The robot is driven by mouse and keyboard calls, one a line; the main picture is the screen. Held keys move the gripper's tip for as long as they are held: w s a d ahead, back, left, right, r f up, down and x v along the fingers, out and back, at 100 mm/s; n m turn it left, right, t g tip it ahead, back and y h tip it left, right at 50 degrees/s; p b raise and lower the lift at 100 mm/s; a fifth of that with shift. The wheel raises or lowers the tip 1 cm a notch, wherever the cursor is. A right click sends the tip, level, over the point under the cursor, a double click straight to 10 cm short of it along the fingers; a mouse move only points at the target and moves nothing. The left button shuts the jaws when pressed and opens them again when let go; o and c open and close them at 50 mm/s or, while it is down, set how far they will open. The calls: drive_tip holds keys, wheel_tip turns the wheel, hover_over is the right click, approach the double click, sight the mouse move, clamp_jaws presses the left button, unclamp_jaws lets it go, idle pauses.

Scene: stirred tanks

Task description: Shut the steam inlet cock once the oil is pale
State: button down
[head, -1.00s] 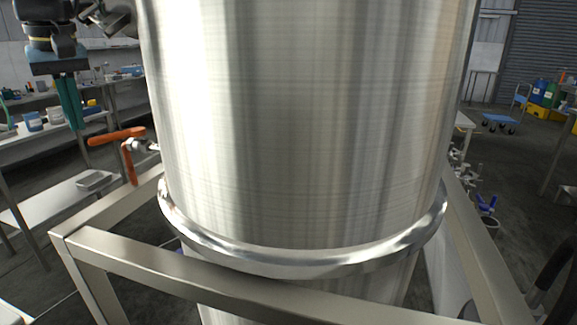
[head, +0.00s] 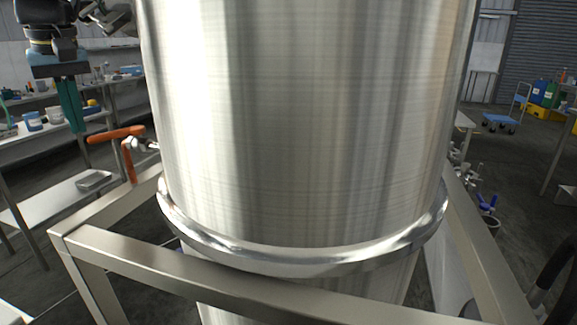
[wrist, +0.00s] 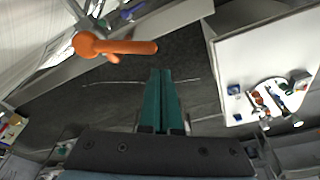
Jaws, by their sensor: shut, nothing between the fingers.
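A large brushed-steel tank (head: 300,120) fills the middle of the head view. On its left side sits a cock with an orange handle (head: 115,135); one orange arm lies roughly level and another hangs down beside the metal fitting. In the wrist view the orange handle (wrist: 125,47) is at the upper left, its long arm pointing right. My gripper (head: 77,130) is left of the handle in the head view, teal fingers pointing down, shut and empty. The fingers (wrist: 160,72) also show in the wrist view, apart from the handle. The oil is not visible in either view.
A steel frame (head: 180,275) surrounds the tank, with a bar running below the handle. Benches with containers (head: 35,145) stand behind at the left. A blue trolley (head: 500,119) and drums are at the far right. Grey floor lies open under the gripper.

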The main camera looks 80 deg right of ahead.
drive_tip(key=shift+s+b+x, duration=0.1)
drive_tip(key=shift+b+x, duration=0.2)
drive_tip(key=shift+x, duration=0.35)
drive_tip(key=shift+s+b+x, duration=0.15)
drive_tip(key=shift+b+x, duration=0.15)
drive_tip(key=shift+x, duration=0.35)
drive_tip(key=shift+a+f, duration=0.15)
drive_tip(key=shift+s+a, duration=0.1)
drive_tip(key=shift+s, duration=2.2)
drive_tip(key=shift+w, duration=0.45)
drive_tip(key=w+d+p+v, duration=0.1)
drive_tip(key=p+v, duration=0.6)
hover_over(95, 138)
drive_tip(key=shift+s+a, duration=0.1)
idle(0.3)
